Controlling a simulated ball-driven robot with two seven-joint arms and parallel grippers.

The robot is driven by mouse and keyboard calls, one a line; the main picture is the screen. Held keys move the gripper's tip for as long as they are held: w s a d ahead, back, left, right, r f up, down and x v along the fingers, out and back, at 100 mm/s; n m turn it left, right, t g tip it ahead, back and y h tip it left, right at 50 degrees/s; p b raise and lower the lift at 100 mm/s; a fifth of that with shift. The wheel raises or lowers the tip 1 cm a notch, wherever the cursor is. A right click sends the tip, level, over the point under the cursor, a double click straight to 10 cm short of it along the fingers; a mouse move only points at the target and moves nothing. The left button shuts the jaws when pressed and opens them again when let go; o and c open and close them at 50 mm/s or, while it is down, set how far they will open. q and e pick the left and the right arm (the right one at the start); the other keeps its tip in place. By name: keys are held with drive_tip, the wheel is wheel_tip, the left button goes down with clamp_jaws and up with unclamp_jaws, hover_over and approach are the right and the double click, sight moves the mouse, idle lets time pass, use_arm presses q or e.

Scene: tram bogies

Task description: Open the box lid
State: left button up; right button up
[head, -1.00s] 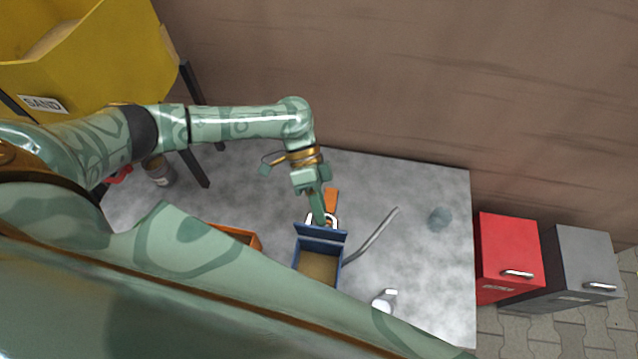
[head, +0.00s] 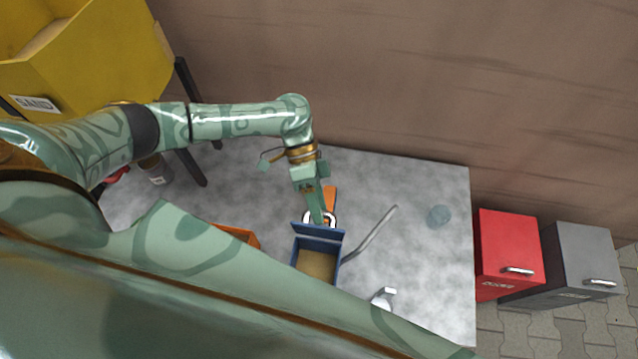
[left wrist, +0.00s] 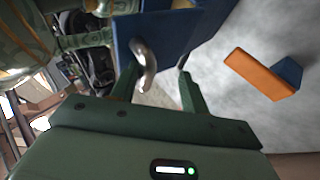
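The blue box (head: 297,263) stands on the grey table, partly hidden by my own green limb. Its blue lid (head: 320,233) is raised at the far side, and the brown inside shows. The lid carries a silver curved handle (head: 334,219); the handle also shows in the left wrist view (left wrist: 146,62) against the blue panel (left wrist: 165,33). My left gripper (head: 321,220) is at the handle behind the raised lid. In the left wrist view its two fingers (left wrist: 157,80) are apart, with the handle's end between them, nearer the left finger. My right gripper is not in view.
The grey table (head: 415,275) holds an orange piece (head: 330,197) behind the lid, an orange container (head: 237,234), a bent metal bar (head: 372,235) and a silver piece (head: 383,298). Red (head: 508,250) and grey (head: 585,260) cabinets stand right; a yellow sand bin (head: 110,55) stands left.

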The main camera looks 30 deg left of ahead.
use_arm(q)
drive_tip(key=shift+a+r, duration=0.1)
drive_tip(key=shift+a, duration=0.1)
idle(0.5)
drive_tip(key=p+v, duration=0.1)
drive_tip(key=v, duration=1.5)
drive_tip(key=shift+r, duration=0.15)
drive_tip(key=shift+s, duration=0.2)
